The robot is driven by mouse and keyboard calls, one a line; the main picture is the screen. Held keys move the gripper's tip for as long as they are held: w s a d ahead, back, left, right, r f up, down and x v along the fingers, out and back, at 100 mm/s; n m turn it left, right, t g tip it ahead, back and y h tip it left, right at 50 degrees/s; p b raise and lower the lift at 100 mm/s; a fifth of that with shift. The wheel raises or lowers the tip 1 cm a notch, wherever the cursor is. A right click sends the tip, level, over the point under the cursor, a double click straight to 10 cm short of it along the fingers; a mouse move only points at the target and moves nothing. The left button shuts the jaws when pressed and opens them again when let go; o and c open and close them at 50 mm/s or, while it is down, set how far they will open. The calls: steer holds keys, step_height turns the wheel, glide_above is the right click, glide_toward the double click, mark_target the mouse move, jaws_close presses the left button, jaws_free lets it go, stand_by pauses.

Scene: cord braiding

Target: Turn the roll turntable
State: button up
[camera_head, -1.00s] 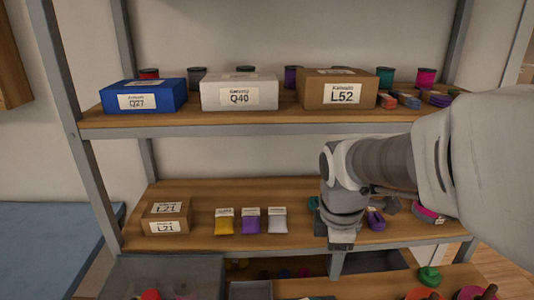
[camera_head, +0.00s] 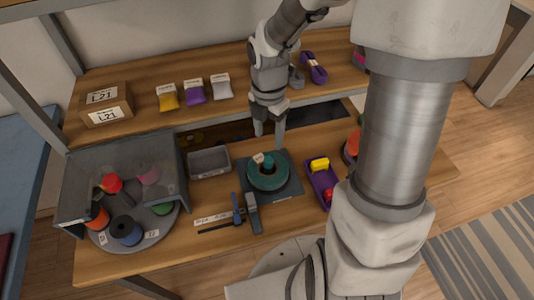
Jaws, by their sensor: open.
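A round grey turntable (camera_head: 161,233) stands at the left of the lower bench, partly under a clear smoky cover (camera_head: 85,192). Several spools sit on it: a blue one (camera_head: 126,231) at the front, an orange one (camera_head: 97,216), a red one (camera_head: 112,184), a pink one and a green one. My gripper (camera_head: 270,132) points down with its fingers apart and nothing between them. It is above the back of the bench, well to the right of the turntable and just behind a teal roll (camera_head: 268,171) on a dark square base.
A grey tray (camera_head: 209,162) lies between the turntable and the teal roll. A blue and grey tool (camera_head: 245,212) lies in front. A purple tray (camera_head: 322,183) with yellow and red pieces is at right. The shelf (camera_head: 130,72) behind holds boxes and packets.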

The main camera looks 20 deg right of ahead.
mark_target(268, 159)
step_height(268, 159, down, 10)
steer(key=shift+r+b, duration=0.15)
steer(key=shift+b, duration=0.75)
steer(key=shift+c, duration=0.3)
jaws_close()
